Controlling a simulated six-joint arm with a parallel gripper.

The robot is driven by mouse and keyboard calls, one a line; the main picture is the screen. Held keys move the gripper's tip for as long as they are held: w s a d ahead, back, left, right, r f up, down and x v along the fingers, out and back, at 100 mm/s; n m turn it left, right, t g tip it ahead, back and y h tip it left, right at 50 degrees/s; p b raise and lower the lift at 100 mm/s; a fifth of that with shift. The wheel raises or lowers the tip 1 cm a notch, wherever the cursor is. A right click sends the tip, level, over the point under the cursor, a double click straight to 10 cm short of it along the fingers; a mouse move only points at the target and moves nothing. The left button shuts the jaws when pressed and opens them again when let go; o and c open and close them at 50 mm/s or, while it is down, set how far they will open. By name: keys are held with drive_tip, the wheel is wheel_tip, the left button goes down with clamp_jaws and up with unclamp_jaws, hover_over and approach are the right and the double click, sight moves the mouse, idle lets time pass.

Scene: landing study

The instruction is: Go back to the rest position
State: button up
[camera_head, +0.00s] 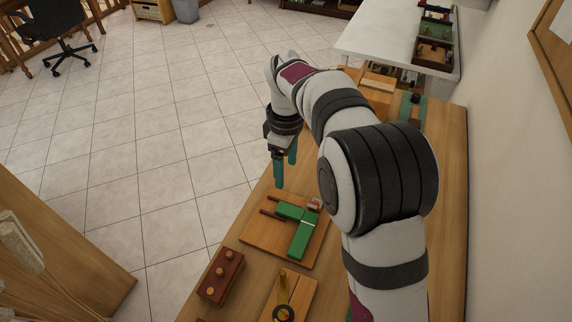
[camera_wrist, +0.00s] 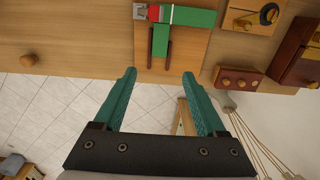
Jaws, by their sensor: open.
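My gripper (camera_head: 285,172) is open and empty, with teal fingers pointing down. In the head view it hangs over the left edge of the wooden bench (camera_head: 342,240), apart from the things on it. In the wrist view the two fingers (camera_wrist: 160,95) stand wide apart with only the tiled floor and the bench edge between them. A wooden board (camera_head: 255,232) with green blocks (camera_head: 300,238) and dark pegs lies on the bench in front of the gripper; it also shows in the wrist view (camera_wrist: 195,45). My arm hides part of the bench.
A dark red block with several knobs (camera_head: 220,276) and a board with a yellow piece (camera_head: 283,286) lie on the near bench. More boards (camera_head: 378,82) lie at the far end. A white counter (camera_head: 385,42) stands beyond. A wall is on the right; open tiled floor (camera_head: 165,130) is left.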

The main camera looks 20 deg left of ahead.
idle(0.3)
drive_tip(key=s+d+r+m+y, duration=0.1)
drive_tip(key=s+d+r+m, duration=0.3)
drive_tip(key=s+d+m, duration=0.45)
drive_tip(key=s+d+r+m, duration=0.3)
drive_tip(key=d+r+m, duration=0.15)
drive_tip(key=d, duration=0.65)
drive_tip(key=s+d+f+m, duration=0.2)
drive_tip(key=s+m, duration=0.3)
drive_tip(key=s, duration=0.2)
drive_tip(key=s+d+f+m, duration=0.2)
drive_tip(key=s+d+m, duration=0.1)
drive_tip(key=s+m, duration=0.2)
drive_tip(key=shift+s+m+y, duration=0.3)
drive_tip(key=shift+s+y, duration=0.1)
drive_tip(key=shift+s, duration=0.55)
drive_tip(key=shift+f, duration=0.1)
